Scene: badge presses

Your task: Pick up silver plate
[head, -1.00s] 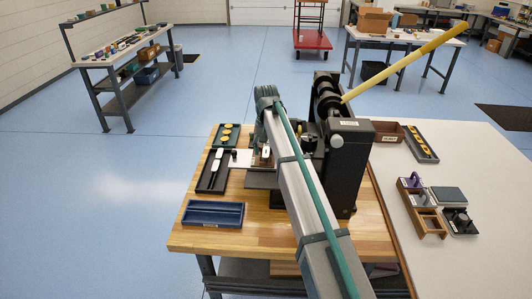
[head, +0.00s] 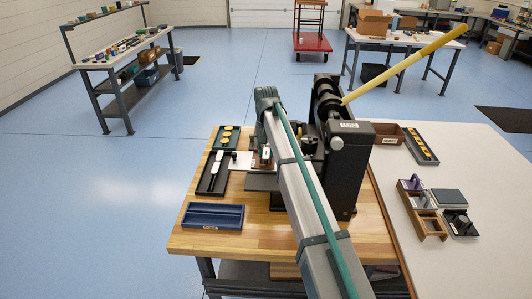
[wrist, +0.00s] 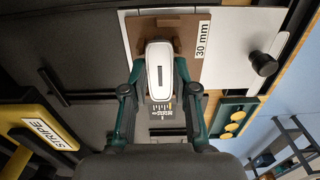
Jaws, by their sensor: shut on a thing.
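A pale, rounded silver-white piece with a dark slot (wrist: 159,65) lies between my fingertips in the wrist view, over a brown holder (wrist: 190,42) marked 30 mm. My gripper (wrist: 159,76) has its two green fingers closed on this piece's sides. A small plate with yellow marks and print (wrist: 162,113) shows below it between the fingers. I cannot tell whether the held piece is apart from the holder. In the head view my gripper is largely hidden by my arm, beside the black press (head: 345,170).
The press has a long yellow lever (head: 405,65) rising to the right. To the left are a green tray with yellow discs (head: 218,145), a black tray with white pieces (head: 202,189) and a blue tray (head: 212,215). A yellow STRIPE block (wrist: 32,118) is at left in the wrist view.

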